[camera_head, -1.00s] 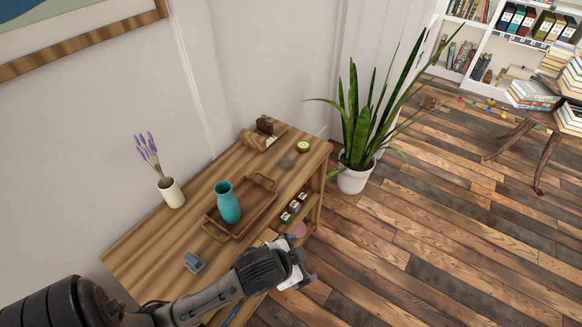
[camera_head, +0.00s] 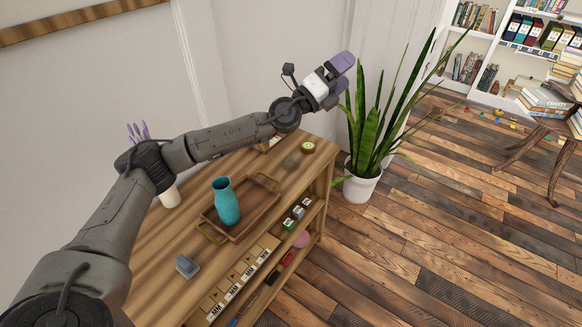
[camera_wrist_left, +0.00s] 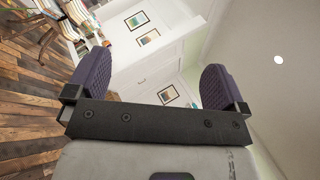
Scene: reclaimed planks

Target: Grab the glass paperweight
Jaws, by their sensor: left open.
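A small round, see-through-looking object (camera_head: 290,162), which looks like the glass paperweight, sits on the wooden table top near its far right end. It is small and blurred, so I cannot be certain of it. My left gripper (camera_head: 342,73) is open and empty, raised above and beyond the table's far right end, apart from this object. In the left wrist view the two purple finger pads (camera_wrist_left: 158,82) stand wide apart with nothing between them. My right gripper is not in view.
A teal vase (camera_head: 226,203) stands on a wooden tray (camera_head: 207,213). A green-yellow round item (camera_head: 308,147) lies near the table's far corner, and a grey-blue block (camera_head: 187,266) near the front. A potted plant (camera_head: 362,188) stands beside the table. Open floor lies to the right.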

